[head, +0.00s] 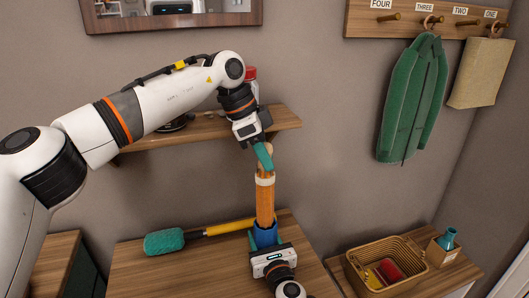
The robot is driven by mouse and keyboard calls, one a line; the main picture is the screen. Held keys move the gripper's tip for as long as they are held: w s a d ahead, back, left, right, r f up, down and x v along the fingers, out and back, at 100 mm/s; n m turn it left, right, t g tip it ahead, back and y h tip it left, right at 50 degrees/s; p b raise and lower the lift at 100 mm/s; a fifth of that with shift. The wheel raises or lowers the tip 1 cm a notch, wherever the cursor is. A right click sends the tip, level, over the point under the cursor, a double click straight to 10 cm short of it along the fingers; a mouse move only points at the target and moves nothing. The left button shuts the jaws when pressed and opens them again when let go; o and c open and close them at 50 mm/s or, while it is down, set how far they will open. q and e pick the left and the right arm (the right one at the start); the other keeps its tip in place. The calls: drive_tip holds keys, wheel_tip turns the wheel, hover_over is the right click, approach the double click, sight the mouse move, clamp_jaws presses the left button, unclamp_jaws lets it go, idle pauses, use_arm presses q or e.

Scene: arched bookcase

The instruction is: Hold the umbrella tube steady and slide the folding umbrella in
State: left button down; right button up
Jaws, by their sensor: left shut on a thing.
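The folding umbrella (265,205) looks orange with a cream band near its top and stands close to upright. My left gripper (264,156) is shut on its upper end, its teal fingers covering part of the handle. The umbrella tube (265,235) is blue and stands directly below, on the table. The umbrella's lower end meets the tube's top; how deep it sits inside is hidden. My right gripper (262,243) reaches in from the bottom at the tube, with one teal finger showing on its left side. Its body hides the tube's lower part, and its grip cannot be made out.
A teal-headed duster (165,242) with a yellow handle lies on the table (190,275), left of the tube. A wall shelf (185,134) is behind my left arm. A wicker basket (352,268) stands at right, beside a teal bottle (447,239). A green jacket (410,100) hangs above.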

use_arm(q)
drive_tip(key=shift+f, duration=0.25)
drive_tip(key=shift+r, duration=0.15)
drive_tip(key=shift+r, duration=0.25)
drive_tip(key=shift+r, duration=0.1)
use_arm(e)
drive_tip(key=o, duration=1.1)
drive_tip(key=shift+c, duration=0.2)
